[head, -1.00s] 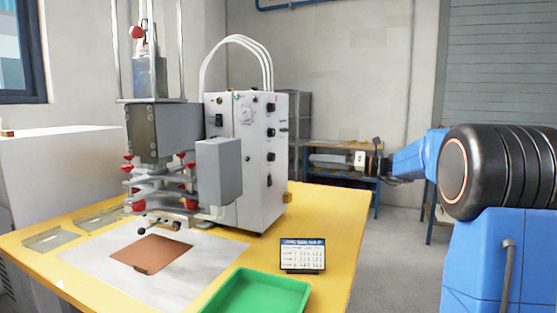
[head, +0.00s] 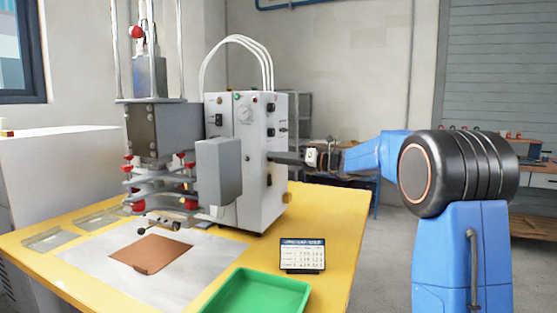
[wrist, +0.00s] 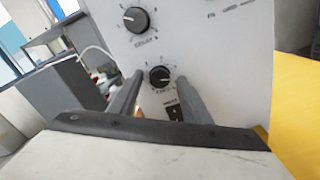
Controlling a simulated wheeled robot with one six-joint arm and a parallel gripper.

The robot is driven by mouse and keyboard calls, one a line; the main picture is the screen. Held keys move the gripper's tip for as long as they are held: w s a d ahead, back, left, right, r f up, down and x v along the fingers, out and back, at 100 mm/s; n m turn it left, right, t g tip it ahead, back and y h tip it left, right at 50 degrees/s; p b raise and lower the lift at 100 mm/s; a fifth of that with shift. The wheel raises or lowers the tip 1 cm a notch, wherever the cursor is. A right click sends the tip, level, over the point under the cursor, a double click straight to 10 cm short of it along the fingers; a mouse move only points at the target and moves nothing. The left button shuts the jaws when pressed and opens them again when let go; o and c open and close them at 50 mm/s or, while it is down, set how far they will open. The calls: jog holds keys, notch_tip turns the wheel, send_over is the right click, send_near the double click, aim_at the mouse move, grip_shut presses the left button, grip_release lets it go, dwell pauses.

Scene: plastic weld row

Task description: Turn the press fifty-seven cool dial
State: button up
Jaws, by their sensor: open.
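The white control box (head: 235,195) of the press stands on the yellow table, with a column of black dials on its right-hand panel. In the wrist view, a black dial (wrist: 159,76) with a white pointer lies between the tips of my gripper (wrist: 161,82); its label is too small to read surely. Another dial (wrist: 136,19) sits above it, with a label that seems to read "DELAY". In the head view my gripper (head: 275,157) reaches in from the right to this panel, at the height of the third dial. Its fingers are open, one either side of the dial; contact is unclear.
The grey press head (head: 165,130) stands left of the box. A green tray (head: 258,293), a small sign (head: 302,255) and a brown sheet (head: 150,253) on a white mat lie in front. A black switch (wrist: 174,111) sits just below the dial.

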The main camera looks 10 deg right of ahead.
jog(key=shift+w+a, duration=0.15)
jog(key=shift+a, duration=0.05)
jog(key=c, duration=1)
jog(key=shift+c, duration=0.2)
